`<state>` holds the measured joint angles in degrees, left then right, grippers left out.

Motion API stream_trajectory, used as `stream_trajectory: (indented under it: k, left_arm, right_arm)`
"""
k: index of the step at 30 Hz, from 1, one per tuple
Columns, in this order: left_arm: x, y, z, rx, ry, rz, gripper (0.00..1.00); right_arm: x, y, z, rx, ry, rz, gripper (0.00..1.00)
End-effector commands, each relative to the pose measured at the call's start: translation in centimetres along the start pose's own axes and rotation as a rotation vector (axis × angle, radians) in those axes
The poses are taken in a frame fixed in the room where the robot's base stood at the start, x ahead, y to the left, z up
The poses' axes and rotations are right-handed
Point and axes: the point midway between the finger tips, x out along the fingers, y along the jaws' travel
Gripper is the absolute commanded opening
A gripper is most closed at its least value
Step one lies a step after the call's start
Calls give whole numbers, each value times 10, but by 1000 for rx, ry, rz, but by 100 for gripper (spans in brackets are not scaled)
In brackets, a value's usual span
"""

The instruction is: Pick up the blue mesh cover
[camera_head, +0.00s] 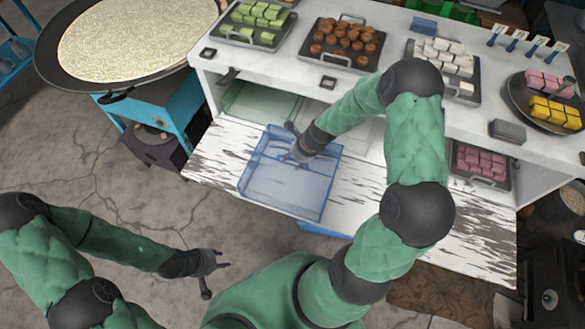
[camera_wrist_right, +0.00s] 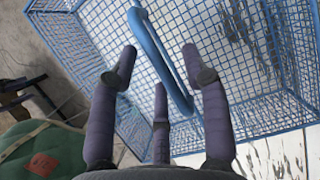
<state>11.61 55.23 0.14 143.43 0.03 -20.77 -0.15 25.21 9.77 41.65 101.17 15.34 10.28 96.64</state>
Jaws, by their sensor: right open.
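The blue mesh cover (camera_head: 310,190) is a box-shaped wire basket on the lower white shelf. It fills most of the right wrist view (camera_wrist_right: 205,30), with a blue bar handle (camera_wrist_right: 160,60) on top. My right gripper (camera_head: 290,158) is over the cover. In the right wrist view (camera_wrist_right: 160,75) its purple fingers are spread around the handle, not closed on it. Whether any finger touches the handle I cannot tell. My left gripper (camera_head: 218,268) hangs over the floor, left of and below the cover; its small fingers look spread and empty.
A tray of pink blocks (camera_head: 480,160) sits on the lower shelf at the right. A large round pan (camera_head: 130,40) stands at the upper left. The floor (camera_head: 90,185) at left is clear.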

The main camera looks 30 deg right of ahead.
Motion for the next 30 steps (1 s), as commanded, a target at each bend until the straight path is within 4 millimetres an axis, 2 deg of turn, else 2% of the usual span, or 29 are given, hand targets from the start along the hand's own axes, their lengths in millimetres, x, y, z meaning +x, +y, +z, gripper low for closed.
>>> stream_trajectory:
  k: [1, 5, 6, 20, 25, 28, 30]
  left_arm:
    - [0, 0, 0, 0, 0, 0, 40]
    - [0, 0, 0, 0, 0, 0, 40]
    - [0, 0, 0, 0, 0, 0, 40]
    - [-2, 1, 0, 0, 0, 0, 40]
    - [-10, 4, 0, 0, 0, 0, 40]
    - [-18, 6, 1, 0, 0, 0, 40]
    - [-19, 7, 1, 0, 0, 0, 40]
  right_arm:
    - [0, 0, 0, 0, 0, 0, 42]
    - [0, 0, 0, 0, 0, 1, 5]
    - [0, 0, 0, 0, 0, 1, 0]
    - [-4, 0, 1, 0, 0, 0, 0]
    - [-17, 0, 8, -2, -1, 0, 0]
    - [-32, 0, 14, -1, -2, 0, 0]
    - [-45, 2, 10, 1, -2, -3, 0]
